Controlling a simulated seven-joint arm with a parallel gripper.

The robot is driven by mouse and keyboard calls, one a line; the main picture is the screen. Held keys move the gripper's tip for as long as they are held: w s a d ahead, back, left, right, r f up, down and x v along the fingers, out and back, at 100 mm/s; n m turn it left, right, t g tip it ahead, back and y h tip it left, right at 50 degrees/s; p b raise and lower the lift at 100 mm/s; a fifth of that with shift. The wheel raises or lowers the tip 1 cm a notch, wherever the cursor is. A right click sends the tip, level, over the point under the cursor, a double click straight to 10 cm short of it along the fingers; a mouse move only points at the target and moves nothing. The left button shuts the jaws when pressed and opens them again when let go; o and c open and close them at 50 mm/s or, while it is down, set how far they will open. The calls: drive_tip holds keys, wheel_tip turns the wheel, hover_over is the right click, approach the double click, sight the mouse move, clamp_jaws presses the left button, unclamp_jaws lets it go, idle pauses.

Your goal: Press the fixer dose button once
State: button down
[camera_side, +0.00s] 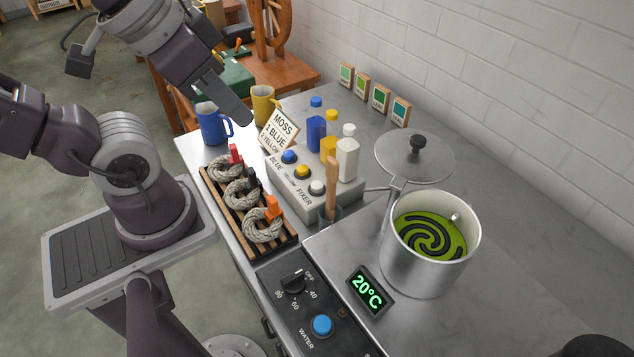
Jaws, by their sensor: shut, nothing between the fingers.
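The dispenser (293,205) is a grey box with blue, yellow and white dose buttons on its sloped front. The white fixer button (317,187) is at the right end, above the word FIXER. The yellow button (302,171) and blue button (288,157) sit to its left. Blue, yellow and white bottles stand on the box behind the buttons; the white bottle (347,158) is nearest the fixer button. My gripper (246,117) is shut and empty, above and to the left of the buttons, near the yellow mug and the recipe card. It touches no button.
A card reading MOSS 1 BLUE (279,129) stands behind the buttons. A blue mug (211,124) and yellow mug (263,106) are close by. A rack of skeins (283,250) lies in front; a wooden-handled tool (332,190) stands right of the fixer button. A pot (420,270) holds green liquid.

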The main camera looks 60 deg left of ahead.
idle(0.3)
drive_tip(key=w+a+f+m+t+y, duration=0.2)
drive_tip(key=w+a+m, duration=0.35)
drive_tip(key=w, duration=0.35)
drive_tip(key=w+a+f+m+t+y, duration=0.1)
drive_tip(key=w+a+m, duration=0.3)
drive_tip(key=w+a, duration=0.45)
drive_tip(key=m+g+h, duration=0.3)
drive_tip(key=m+h, duration=0.7)
drive_tip(key=h, duration=0.1)
hover_over(312, 183)
wheel_tip(312, 183, down, 12)
drive_tip(key=shift+y, duration=0.3)
drive_tip(key=shift+f, duration=4.35)
